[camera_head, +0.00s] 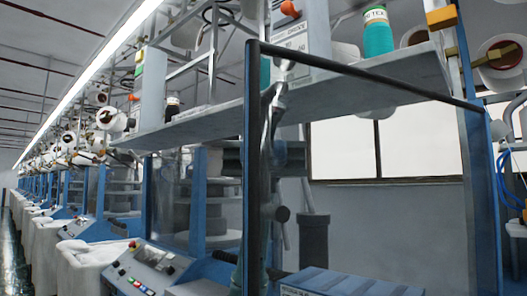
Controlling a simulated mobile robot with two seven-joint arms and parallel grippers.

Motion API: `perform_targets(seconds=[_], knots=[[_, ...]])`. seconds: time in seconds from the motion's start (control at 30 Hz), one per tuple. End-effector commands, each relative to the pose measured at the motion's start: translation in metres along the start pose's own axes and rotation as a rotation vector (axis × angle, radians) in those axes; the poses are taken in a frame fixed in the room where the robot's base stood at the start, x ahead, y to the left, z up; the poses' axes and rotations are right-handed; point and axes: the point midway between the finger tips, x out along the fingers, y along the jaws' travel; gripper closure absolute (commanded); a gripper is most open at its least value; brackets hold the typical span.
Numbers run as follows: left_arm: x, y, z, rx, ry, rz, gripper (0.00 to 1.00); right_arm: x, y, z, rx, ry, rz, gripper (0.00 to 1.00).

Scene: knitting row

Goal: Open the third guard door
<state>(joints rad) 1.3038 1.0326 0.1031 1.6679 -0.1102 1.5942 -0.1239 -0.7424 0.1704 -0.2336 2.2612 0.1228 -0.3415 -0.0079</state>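A guard door with a thin black frame (256,170) and a see-through pane stands at the centre right. Its top rail slopes down from the near left corner to a blue post (482,190) on the right. The door looks swung out towards me; I cannot tell from this view alone whether it is the third. My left gripper (278,95), grey and narrow, shows close beside the upright of the frame. The frame and nearby parts overlap it, so its fingers and any contact are unclear. My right gripper is not in view.
A grey shelf (390,85) with yarn cones crosses above the door. Left of it are a control panel (150,268), another clear guard panel (172,200) and pale bins (85,268) along the receding machine row. A blue ribbed box (350,283) lies low in front.

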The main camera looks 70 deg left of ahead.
Motion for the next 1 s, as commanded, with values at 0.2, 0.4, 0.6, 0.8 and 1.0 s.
perform_targets(seconds=[0.2,0.4,0.6,0.8,1.0], knots=[[-0.013,0.0,0.001,0.0,-0.002,0.0,0.81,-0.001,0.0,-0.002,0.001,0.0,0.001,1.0],[-0.053,0.0,0.003,0.001,-0.005,0.001,0.81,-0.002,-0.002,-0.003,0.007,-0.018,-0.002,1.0],[-0.093,0.0,0.003,0.002,-0.003,0.0,0.81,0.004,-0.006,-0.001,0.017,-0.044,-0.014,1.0],[-0.115,0.0,0.002,-0.001,-0.002,0.001,0.81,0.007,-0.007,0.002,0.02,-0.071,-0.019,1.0],[-0.12,0.0,0.0,0.0,-0.001,0.0,0.81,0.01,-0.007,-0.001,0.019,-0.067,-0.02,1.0]])
